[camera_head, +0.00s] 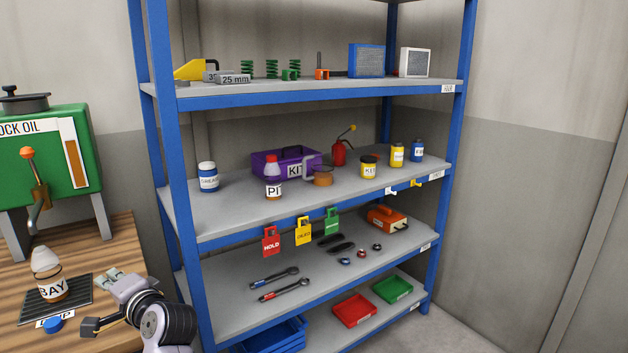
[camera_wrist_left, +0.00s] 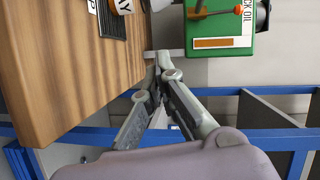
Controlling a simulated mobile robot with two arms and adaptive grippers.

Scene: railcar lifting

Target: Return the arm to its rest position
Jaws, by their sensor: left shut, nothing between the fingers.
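My left gripper (camera_head: 98,325) is low at the left in the head view, over the right edge of the wooden bench (camera_head: 130,235). In the left wrist view its two fingers (camera_wrist_left: 158,62) meet at their tips, shut and empty. The bottle labelled BAY (camera_head: 52,290) stands on a dark mat (camera_head: 78,294) to the left of my gripper, apart from it. A blue cap (camera_head: 52,325) lies near the mat's front label, left of the fingers. My right gripper is in neither view.
A green oil tank (camera_head: 95,140) stands on the bench's back. A blue-framed shelf (camera_head: 300,92) with tools, bottles and tags stands close to the right of my arm. Blue bins (camera_head: 272,338) sit low on it. The floor (camera_head: 440,325) right of the shelf is clear.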

